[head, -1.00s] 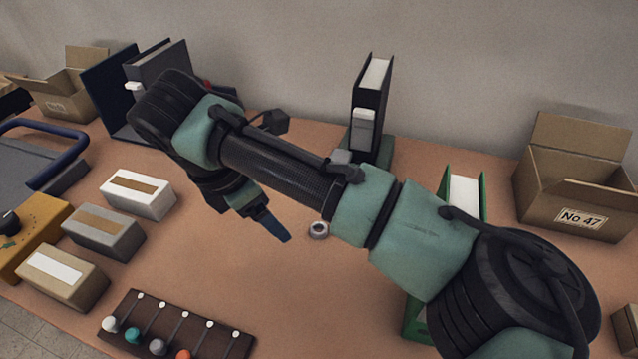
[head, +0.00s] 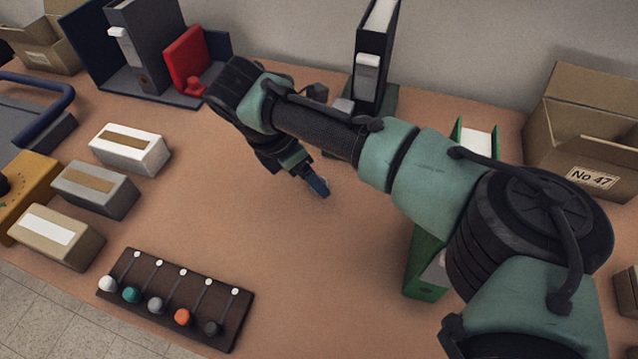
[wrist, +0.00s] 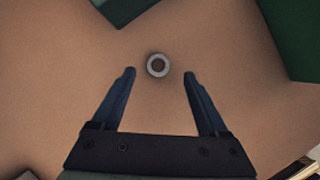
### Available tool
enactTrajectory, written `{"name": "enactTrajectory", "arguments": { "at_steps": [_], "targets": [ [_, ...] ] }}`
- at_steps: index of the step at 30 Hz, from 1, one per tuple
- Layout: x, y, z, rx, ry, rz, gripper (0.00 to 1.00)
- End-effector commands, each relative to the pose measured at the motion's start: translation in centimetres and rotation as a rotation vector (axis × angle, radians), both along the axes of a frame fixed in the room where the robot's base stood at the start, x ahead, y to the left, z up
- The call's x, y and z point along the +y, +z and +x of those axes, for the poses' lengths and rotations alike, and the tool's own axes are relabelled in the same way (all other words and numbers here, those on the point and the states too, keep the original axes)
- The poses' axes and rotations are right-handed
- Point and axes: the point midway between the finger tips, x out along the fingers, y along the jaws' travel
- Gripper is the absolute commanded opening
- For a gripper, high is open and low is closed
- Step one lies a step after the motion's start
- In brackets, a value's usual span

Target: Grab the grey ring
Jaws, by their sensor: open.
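The grey ring (wrist: 149,66) lies flat on the brown tabletop in the wrist view, with its dark hole facing up. It is small and sits centred, just past the line between the two blue fingertips. My gripper (wrist: 159,73) is open and empty, with one finger to each side of the ring's position and neither touching it. In the head view my gripper (head: 318,187) points down at the middle of the table, and its fingers hide most or all of the ring. The height left above the table is hard to judge.
A black binder (head: 372,62) stands behind my gripper and a green binder (head: 428,262) stands to its right. A dark slider board (head: 178,297) lies in front, left. Several small boxes (head: 130,150) are at left, an open carton (head: 585,130) at right. Bare tabletop surrounds the ring.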

Motion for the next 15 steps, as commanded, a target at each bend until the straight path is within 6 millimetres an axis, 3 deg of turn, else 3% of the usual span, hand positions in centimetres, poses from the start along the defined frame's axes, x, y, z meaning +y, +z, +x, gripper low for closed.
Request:
{"name": "enactTrajectory", "arguments": {
  "at_steps": [6,14,15],
  "targets": [
    [-0.9,-2.5,0.8,0.001,0.001,-0.002,0.77],
    [-0.9,-2.6,0.8,0.0,0.001,0.0,0.77],
    [-0.9,-2.6,0.8,0.0,0.001,0.0,0.72]
  ]
}}
